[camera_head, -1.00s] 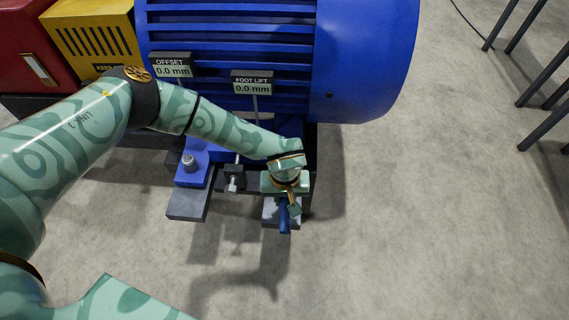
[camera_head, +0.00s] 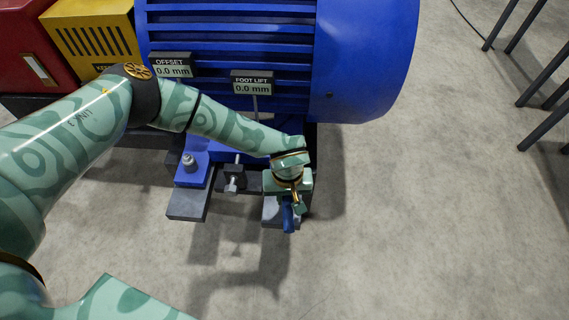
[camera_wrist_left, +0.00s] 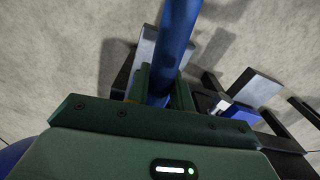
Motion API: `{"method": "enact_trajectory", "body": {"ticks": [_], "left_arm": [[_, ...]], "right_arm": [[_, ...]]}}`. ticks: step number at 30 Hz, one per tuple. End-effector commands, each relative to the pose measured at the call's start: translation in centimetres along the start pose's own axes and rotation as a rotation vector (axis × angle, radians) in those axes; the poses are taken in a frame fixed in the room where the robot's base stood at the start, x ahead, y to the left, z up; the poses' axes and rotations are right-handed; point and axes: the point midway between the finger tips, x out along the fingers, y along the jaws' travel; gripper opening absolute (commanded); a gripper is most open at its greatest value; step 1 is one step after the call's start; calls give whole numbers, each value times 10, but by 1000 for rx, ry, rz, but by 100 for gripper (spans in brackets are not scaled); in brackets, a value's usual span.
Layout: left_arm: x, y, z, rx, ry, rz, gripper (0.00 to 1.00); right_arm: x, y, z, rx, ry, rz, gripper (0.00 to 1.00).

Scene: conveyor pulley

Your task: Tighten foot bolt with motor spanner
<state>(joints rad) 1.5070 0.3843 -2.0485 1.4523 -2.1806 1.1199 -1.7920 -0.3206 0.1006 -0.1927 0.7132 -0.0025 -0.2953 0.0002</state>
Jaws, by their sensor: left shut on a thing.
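My left gripper (camera_head: 293,198) is low beside the blue motor (camera_head: 365,60), over its front right foot area. It is shut on the blue handle of the spanner (camera_head: 288,219). In the left wrist view the blue handle (camera_wrist_left: 174,45) runs up between the green fingers (camera_wrist_left: 163,85). The spanner's head is hidden, so I cannot tell whether it sits on a bolt. Another foot bolt (camera_head: 189,161) stands on the blue foot at the left. My right gripper is not in view.
A jack screw block (camera_head: 233,178) stands between the two dark base plates. Signs read OFFSET 0.0 mm (camera_head: 172,66) and FOOT LIFT 0.0 mm (camera_head: 252,82). A yellow guard (camera_head: 92,38) is at the upper left. Dark table legs (camera_head: 545,125) stand at the right; the floor between is clear.

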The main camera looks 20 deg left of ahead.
Motion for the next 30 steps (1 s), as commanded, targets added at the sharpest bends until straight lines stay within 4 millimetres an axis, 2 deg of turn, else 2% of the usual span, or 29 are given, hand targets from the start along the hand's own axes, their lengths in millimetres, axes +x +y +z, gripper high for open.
{"method": "enact_trajectory", "body": {"ticks": [8,16,30], "left_arm": [[-7,0,0,0,2,1,0],[-28,0,-1,0,4,2,0],[-61,0,-1,0,3,2,0]], "right_arm": [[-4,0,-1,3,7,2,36],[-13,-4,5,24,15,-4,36],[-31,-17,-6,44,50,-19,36]]}}
